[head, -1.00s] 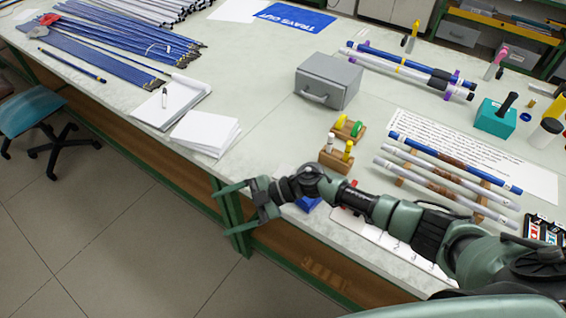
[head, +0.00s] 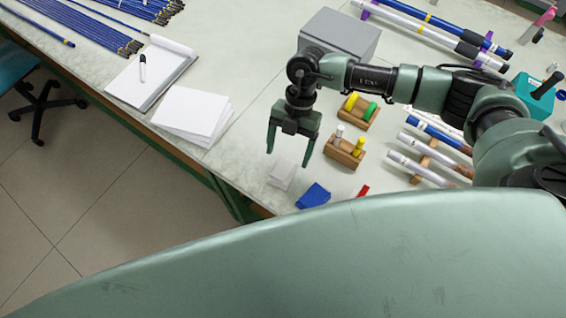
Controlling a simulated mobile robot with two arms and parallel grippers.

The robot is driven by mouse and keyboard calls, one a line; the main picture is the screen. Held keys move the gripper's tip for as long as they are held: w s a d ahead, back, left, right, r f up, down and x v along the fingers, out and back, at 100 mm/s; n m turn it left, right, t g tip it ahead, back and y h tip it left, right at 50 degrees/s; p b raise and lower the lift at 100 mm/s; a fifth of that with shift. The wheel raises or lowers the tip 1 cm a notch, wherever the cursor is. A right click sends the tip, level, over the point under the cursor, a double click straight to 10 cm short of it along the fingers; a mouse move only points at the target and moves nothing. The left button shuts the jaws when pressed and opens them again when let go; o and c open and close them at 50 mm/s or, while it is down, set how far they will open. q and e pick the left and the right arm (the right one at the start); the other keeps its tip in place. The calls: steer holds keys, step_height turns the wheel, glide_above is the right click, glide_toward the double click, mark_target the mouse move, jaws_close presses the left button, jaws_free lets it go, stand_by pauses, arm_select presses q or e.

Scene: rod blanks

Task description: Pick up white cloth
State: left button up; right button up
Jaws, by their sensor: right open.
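A small folded white cloth (head: 283,174) lies flat near the front edge of the workbench (head: 245,165). My right gripper (head: 288,158) is open, with its fingers pointing down and spread. It hangs above the bench, and in the picture its fingertips show just above and around the far end of the white cloth. Nothing is between the fingers. I cannot tell the exact height of the fingertips over the cloth. My left gripper is out of view.
A blue cloth-like item (head: 314,195) lies right of the white cloth. A wooden block with pegs (head: 345,153) stands close to the right finger. A white paper stack (head: 193,115) and clipboard (head: 150,75) lie left. A grey box (head: 340,35) stands behind.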

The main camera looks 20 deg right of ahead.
mark_target(284, 167)
steer(key=p+x, duration=0.2)
steer(key=x, duration=0.2)
steer(key=shift+s+a+f, duration=0.1)
steer(key=shift+a+f, duration=0.1)
steer(key=shift+f, duration=0.1)
steer(key=shift+a+f, duration=0.1)
steer(key=shift+f, duration=0.25)
steer(key=shift+s+f, duration=0.1)
steer(key=shift+f, duration=0.1)
steer(key=c, duration=1.5)
steer(key=shift+o, duration=0.2)
steer(key=shift+r, duration=0.1)
